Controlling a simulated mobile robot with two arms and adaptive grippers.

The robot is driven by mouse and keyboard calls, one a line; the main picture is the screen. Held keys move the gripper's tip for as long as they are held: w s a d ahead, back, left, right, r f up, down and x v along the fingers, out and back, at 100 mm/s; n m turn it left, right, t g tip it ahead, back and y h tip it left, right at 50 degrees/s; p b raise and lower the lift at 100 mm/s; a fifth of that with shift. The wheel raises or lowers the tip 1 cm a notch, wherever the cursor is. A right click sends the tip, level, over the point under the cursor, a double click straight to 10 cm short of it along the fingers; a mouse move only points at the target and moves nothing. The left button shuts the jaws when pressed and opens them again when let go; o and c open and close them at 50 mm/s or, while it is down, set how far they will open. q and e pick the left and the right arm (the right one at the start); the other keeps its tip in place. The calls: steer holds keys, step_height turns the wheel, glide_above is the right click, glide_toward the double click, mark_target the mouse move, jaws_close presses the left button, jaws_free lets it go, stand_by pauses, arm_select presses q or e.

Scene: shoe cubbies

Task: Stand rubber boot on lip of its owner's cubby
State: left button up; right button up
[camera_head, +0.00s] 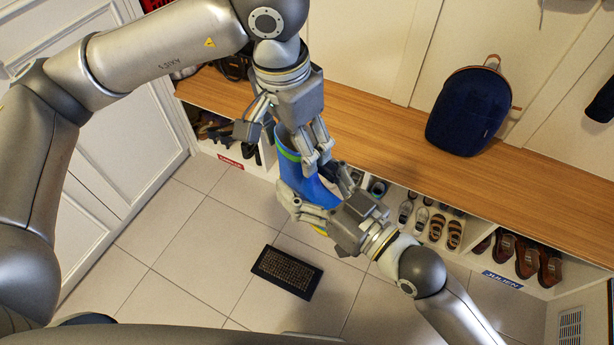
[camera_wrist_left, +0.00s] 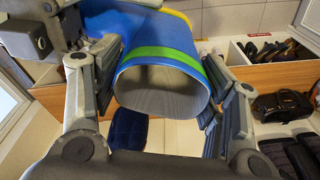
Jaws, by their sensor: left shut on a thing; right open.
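The blue rubber boot (camera_head: 291,176) has a green band near its open top, which also shows in the left wrist view (camera_wrist_left: 165,54). It hangs in front of the bench. My left gripper (camera_head: 292,142) is shut on the boot's upper shaft from above. My right gripper (camera_head: 318,198) is open, with its fingers around the lower part of the boot; whether they touch it I cannot tell. The cubbies under the bench carry a red label (camera_head: 230,161) at left and a blue "JULIEN" label (camera_head: 503,280) at right. The middle cubby's lip is partly hidden by my right gripper.
The wooden bench top (camera_head: 390,125) carries a dark blue backpack (camera_head: 472,110). Sandals (camera_head: 446,230) fill the middle cubby, brown shoes (camera_head: 527,257) the right one, dark shoes (camera_head: 213,128) the left.

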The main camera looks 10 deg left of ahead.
arm_select(q)
steer(key=shift+s+d+r, duration=0.1)
steer(key=shift+s+d, duration=0.05)
steer(key=shift+d, duration=0.05)
arm_select(e)
steer(key=shift+c, duration=0.2)
steer(key=c, duration=1.2)
arm_select(q)
steer(key=o, duration=0.7)
arm_select(e)
steer(key=shift+a, duration=0.1)
arm_select(q)
steer(key=o, duration=0.4)
steer(key=shift+a, duration=0.1)
